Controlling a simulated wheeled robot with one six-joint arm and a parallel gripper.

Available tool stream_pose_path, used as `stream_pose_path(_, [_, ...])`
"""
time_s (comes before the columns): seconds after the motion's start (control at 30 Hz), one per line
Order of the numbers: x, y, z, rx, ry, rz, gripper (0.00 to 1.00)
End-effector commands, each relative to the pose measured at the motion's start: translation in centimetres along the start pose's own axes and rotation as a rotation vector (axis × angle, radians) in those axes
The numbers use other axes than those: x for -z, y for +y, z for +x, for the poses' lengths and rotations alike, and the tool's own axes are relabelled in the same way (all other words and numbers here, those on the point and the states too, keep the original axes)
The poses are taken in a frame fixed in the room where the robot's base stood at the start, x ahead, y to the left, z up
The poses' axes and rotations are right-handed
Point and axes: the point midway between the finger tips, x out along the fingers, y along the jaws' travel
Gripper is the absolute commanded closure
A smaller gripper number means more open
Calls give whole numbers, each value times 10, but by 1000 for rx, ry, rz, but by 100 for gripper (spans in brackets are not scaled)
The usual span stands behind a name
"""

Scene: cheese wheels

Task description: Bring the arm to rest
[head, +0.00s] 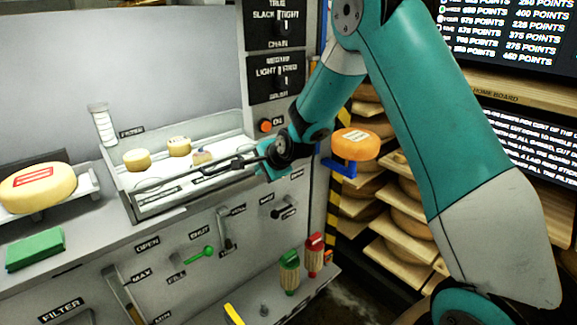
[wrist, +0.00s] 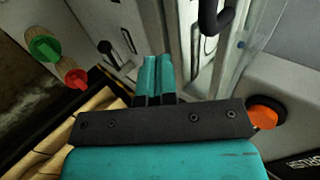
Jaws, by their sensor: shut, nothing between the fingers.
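My arm (head: 440,130) is teal and grey and reaches from the right side of the head view over to the front of the grey machine. My gripper (wrist: 157,70) shows in the wrist view with its two teal fingers together and nothing between them. In the head view my gripper (head: 268,174) is small and partly hidden by the wrist joint, in front of the right end of the white tray (head: 222,178). I cannot tell whether it touches the tray or the panel.
An orange cheese wheel (head: 356,144) sits on a blue bracket right of my wrist. Small cheeses (head: 137,159) lie in the tray. A large cheese (head: 38,187) and green block (head: 35,249) are at left. Levers and a green handle (head: 200,254) project below. Loaded shelves (head: 400,210) stand behind my arm.

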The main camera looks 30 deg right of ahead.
Motion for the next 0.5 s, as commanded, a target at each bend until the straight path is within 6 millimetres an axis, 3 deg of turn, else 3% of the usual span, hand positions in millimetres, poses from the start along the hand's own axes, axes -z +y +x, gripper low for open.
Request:
stream_pose_path(0.23, [6, -1, -60, 8, 7, 4, 100])
stream_pose_path(0.5, [6, 0, -91, 3, 7, 4, 100])
